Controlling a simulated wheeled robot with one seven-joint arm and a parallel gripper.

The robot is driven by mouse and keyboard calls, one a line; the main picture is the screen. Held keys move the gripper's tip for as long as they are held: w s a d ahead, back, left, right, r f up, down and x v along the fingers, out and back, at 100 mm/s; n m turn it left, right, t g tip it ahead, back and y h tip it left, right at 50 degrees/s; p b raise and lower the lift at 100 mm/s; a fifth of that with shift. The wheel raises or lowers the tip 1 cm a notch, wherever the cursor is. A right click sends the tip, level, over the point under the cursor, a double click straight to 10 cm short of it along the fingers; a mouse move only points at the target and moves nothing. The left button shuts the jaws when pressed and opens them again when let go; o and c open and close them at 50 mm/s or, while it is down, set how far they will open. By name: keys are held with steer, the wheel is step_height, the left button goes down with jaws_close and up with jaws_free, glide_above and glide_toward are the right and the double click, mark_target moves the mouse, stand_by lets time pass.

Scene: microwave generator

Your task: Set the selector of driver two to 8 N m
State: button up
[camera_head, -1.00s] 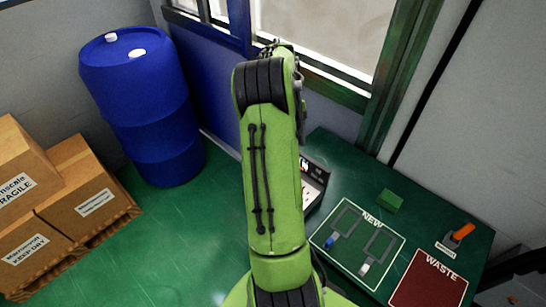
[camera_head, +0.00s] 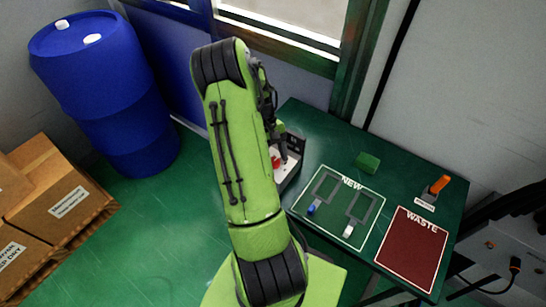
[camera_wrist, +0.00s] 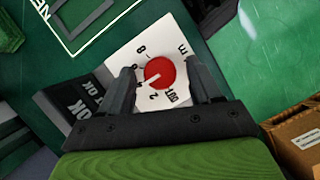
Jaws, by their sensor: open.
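A white-topped device box (camera_head: 292,152) with a red selector knob (camera_head: 275,162) stands at the table's left edge, partly hidden by my arm. In the wrist view the red knob (camera_wrist: 160,73) sits on a white dial face (camera_wrist: 125,46) with black marks, among them an 8 and a 2. A pale pointer line on the knob points to the lower left; the exact mark is hard to read. My gripper (camera_wrist: 162,70) is open, one finger on each side of the knob. Whether the fingers touch it cannot be told.
A dark panel reading OK (camera_wrist: 75,103) adjoins the dial. The green table holds a NEW area (camera_head: 338,208) with two grey outlines, a red WASTE area (camera_head: 412,250), a green block (camera_head: 367,162) and an orange-handled item (camera_head: 439,185). A blue drum (camera_head: 105,95) and boxes (camera_head: 62,200) stand left.

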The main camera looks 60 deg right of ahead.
steer(key=c, duration=1)
steer(key=shift+c, duration=0.2)
steer(key=m+t, duration=0.1)
steer(key=m, duration=0.2)
steer(key=shift+s+d+m+y, duration=0.1)
steer(key=shift+m+y, duration=0.3)
steer(key=m+t, duration=0.1)
steer(key=m, duration=0.2)
steer(key=shift+s+r+m+y, duration=0.1)
steer(key=shift+m+y, duration=0.2)
steer(key=shift+y, duration=0.1)
steer(key=m+t+p, duration=0.1)
steer(key=m+t, duration=0.1)
steer(key=m, duration=0.2)
steer(key=shift+s+m+p, duration=0.15)
steer(key=shift+m+p, duration=0.15)
steer(key=shift+p, duration=0.1)
steer(key=shift+m+t+p, duration=0.55)
steer(key=shift+m+t, duration=0.15)
steer(key=shift+m, duration=1.1)
